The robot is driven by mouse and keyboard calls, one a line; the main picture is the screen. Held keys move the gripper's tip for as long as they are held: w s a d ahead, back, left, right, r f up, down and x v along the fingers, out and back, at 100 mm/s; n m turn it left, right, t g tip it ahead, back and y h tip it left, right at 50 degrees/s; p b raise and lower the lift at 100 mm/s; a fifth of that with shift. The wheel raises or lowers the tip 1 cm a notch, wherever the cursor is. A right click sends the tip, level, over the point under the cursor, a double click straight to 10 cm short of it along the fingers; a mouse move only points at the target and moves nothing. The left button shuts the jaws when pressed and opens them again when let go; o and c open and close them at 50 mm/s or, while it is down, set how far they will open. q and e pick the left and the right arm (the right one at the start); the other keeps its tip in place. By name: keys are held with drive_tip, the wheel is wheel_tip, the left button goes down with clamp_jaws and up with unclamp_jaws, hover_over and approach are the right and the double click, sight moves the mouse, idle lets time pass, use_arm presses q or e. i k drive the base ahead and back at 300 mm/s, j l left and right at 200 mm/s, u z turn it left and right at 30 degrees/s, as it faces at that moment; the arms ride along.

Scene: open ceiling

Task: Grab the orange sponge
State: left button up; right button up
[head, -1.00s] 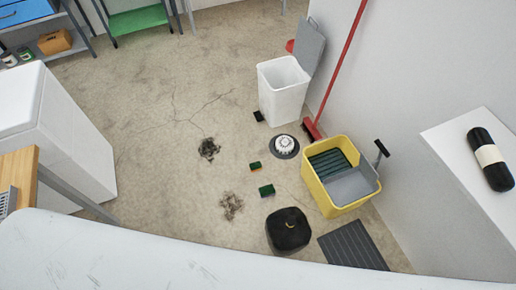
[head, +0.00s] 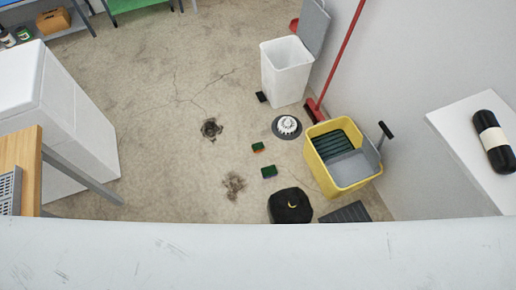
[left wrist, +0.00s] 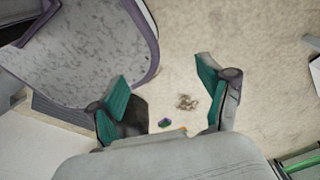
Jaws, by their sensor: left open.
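In the head view, a small sponge (head: 258,147) with a dark green top and an orange lower edge lies on the concrete floor. A second dark green sponge (head: 269,171) lies just nearer to me. My left gripper (left wrist: 165,100) shows only in the left wrist view, its teal-padded fingers spread wide with nothing between them. Beyond the gap, a small dark green item (left wrist: 165,123) lies on the floor; I cannot tell which sponge it is. My right gripper is in neither view.
A white bin (head: 286,75) and red broom are farther back. A wooden-topped table (head: 27,160) stands left.

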sight(259, 147)
drive_tip(key=i+j+z, duration=0.35)
drive_tip(key=j, duration=0.25)
drive_tip(key=i+j+z, duration=0.35)
drive_tip(key=j, duration=0.3)
drive_tip(key=k, duration=0.05)
